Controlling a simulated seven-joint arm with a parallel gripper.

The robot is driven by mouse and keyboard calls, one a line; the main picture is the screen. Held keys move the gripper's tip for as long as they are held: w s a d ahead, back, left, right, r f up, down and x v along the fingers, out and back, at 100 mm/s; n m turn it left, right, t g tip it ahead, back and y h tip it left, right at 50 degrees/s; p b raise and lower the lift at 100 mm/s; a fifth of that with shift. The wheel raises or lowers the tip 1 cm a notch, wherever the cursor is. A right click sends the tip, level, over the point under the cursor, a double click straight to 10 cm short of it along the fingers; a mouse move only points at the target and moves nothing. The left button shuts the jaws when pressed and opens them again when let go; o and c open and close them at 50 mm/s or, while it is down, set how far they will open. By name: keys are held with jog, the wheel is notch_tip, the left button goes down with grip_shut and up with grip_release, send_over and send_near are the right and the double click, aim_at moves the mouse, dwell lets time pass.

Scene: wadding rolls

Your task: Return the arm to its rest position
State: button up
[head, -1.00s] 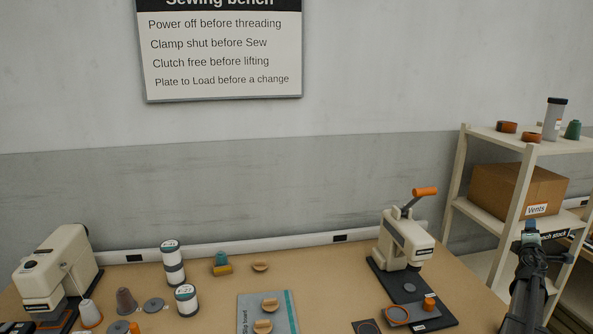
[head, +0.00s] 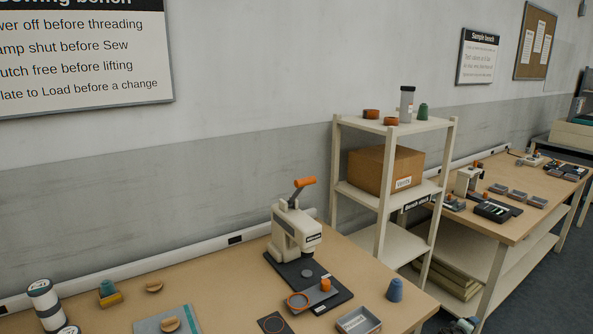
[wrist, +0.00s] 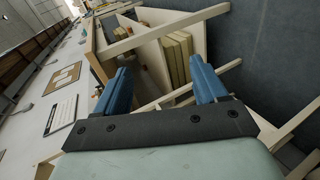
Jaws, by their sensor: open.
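My gripper (wrist: 158,70) shows in the wrist view with two blue fingers spread apart and nothing between them. In the wrist view the scene is tilted on its side, with shelving and stacked boards beyond the fingers. In the head view, only a small dark and bluish part of my arm (head: 462,325) shows at the bottom edge, right of the near bench, and the rest is out of frame. Whether its fingers are in that part is too small to tell. It appears apart from the objects on the bench.
The near bench (head: 230,287) carries a hand press (head: 296,232), a grey tray (head: 358,322), a blue cone (head: 395,290) and spools (head: 45,305). A shelf rack (head: 437,190) with a cardboard box (head: 385,170) stands behind. A second bench (head: 510,226) is at right, with dark floor beside it.

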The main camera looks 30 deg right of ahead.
jog(key=w+a+f+n+g+y, duration=0.15)
jog(key=a+f, duration=0.35)
jog(key=a, duration=0.6)
jog(key=a+f+g+y, duration=0.3)
jog(key=a+f, duration=0.3)
jog(key=a, duration=0.5)
jog(key=a+f+n+g+y, duration=0.15)
jog(key=a+f, duration=0.35)
jog(key=a, duration=0.5)
jog(key=a+f+m+y, duration=0.1)
jog(key=a+f+y, duration=0.15)
jog(key=a, duration=1.25)
jog(key=a+f+y, duration=0.2)
jog(key=a+f, duration=0.2)
jog(key=a, duration=1.2)
jog(key=s+a+m+g+y, duration=0.1)
jog(key=s+a, duration=0.4)
jog(key=a, duration=0.8)
jog(key=shift+s+a+r+m+y, duration=0.15)
jog(key=shift+a+r+m+y, duration=0.2)
jog(key=shift+y, duration=0.4)
jog(key=shift+f, duration=0.1)
